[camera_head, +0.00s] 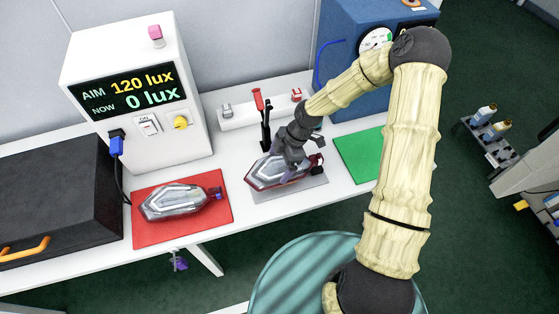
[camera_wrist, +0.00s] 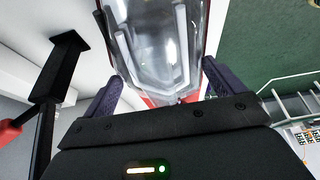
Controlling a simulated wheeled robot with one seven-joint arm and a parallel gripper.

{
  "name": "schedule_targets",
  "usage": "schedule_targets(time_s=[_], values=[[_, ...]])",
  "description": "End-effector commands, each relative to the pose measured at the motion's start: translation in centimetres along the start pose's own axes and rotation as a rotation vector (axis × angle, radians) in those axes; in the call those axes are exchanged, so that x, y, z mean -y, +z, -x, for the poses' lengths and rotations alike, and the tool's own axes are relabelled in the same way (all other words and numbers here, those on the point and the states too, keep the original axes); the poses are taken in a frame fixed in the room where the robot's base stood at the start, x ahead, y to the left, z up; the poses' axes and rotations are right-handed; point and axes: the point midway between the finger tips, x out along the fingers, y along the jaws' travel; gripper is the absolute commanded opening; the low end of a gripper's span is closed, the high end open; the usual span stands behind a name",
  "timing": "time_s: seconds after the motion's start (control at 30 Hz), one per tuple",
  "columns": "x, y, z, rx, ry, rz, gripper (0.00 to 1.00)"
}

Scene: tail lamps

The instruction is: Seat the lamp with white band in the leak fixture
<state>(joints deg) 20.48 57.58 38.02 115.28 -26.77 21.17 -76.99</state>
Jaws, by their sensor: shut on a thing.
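My gripper (camera_head: 292,158) is shut on a red-rimmed tail lamp (camera_head: 264,172) with a clear lens, over a grey plate (camera_head: 292,191) on the white bench. In the wrist view the held lamp (camera_wrist: 157,38) lies between the fingers (camera_wrist: 160,88), and a pale U-shaped strip shows in its lens. Whether this is the white band I cannot tell. The lamp covers much of the plate, and I cannot tell whether it touches it. A black toggle clamp with a red handle (camera_head: 258,100) stands behind; it also shows in the wrist view (camera_wrist: 57,72).
Another lamp (camera_head: 178,202) lies on a red mat (camera_head: 222,232) at left. A tester (camera_head: 132,92) reads AIM 120 lux, NOW 0 lux. A green mat (camera_head: 360,152) is empty where visible. A blue box with a gauge (camera_head: 345,38) and a black case (camera_head: 62,195) flank the bench.

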Motion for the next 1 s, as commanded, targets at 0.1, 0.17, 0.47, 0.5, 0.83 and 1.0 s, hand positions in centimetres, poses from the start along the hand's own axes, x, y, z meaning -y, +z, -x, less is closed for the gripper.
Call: schedule_targets(time_s=[0.1, 0.17, 0.47, 0.5, 0.83, 1.0], values=[[0.0, 0.0, 0.1, 0.000, 0.001, 0.000, 0.61], [-0.1, 0.0, 0.1, 0.000, 0.000, 0.001, 0.61], [-0.1, -0.1, 0.0, 0.000, 0.000, 0.002, 0.61], [-0.1, 0.0, -0.1, 0.000, 0.000, 0.002, 0.61], [-0.1, 0.3, -0.9, 0.000, 0.000, 0.002, 0.61], [-0.1, 0.4, -1.4, 0.000, -0.001, 0.004, 0.61]])
